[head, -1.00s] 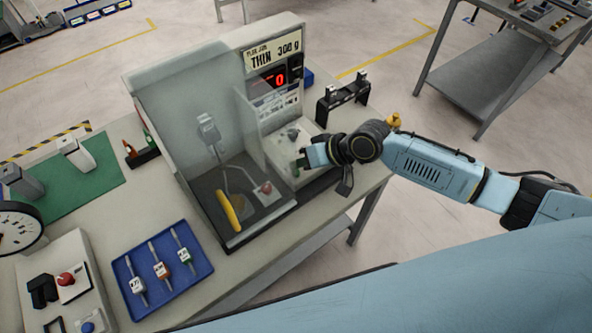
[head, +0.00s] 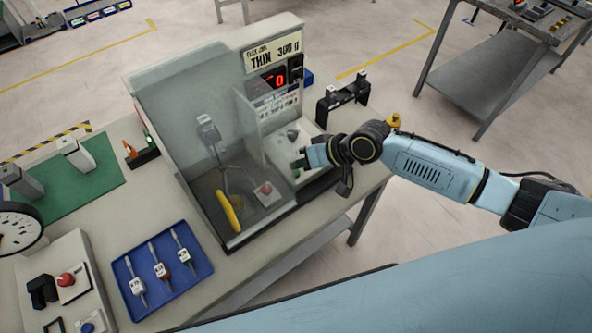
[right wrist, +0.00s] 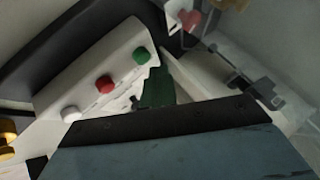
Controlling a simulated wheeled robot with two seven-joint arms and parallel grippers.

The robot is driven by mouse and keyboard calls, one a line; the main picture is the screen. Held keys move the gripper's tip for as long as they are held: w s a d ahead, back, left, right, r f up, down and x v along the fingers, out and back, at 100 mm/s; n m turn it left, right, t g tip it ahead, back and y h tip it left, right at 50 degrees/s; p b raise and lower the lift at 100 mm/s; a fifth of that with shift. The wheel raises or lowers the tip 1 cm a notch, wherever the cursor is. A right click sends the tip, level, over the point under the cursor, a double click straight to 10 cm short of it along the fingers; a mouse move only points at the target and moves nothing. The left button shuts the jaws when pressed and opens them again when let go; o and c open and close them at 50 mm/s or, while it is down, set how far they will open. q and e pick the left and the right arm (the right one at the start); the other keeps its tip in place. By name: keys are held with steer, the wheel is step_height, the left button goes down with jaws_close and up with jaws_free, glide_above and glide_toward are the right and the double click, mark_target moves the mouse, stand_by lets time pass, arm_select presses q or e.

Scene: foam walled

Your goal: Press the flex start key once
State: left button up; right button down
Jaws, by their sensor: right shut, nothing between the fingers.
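The flex machine (head: 273,55) stands on the bench, with a sign reading THIN 300 g and a red display (head: 274,79) showing 0. In the right wrist view the panel (right wrist: 97,70) carries a green key (right wrist: 141,55), a red key (right wrist: 104,83) and a white key (right wrist: 70,113). My right gripper (head: 300,163) is shut and empty at the panel. Its dark green tip (right wrist: 157,88) shows close to the green key; I cannot tell whether they touch. Key labels are unreadable.
A clear guard (head: 185,110) encloses the machine's left bay, with a yellow handle (head: 229,211) and a red knob (head: 265,188) inside. A blue tray (head: 190,284) with several tagged pieces lies in front. A black stand (head: 342,97) is behind the gripper.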

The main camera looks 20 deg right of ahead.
steer(key=shift+f, duration=0.15)
stand_by(0.5)
steer(key=shift+f, duration=0.3)
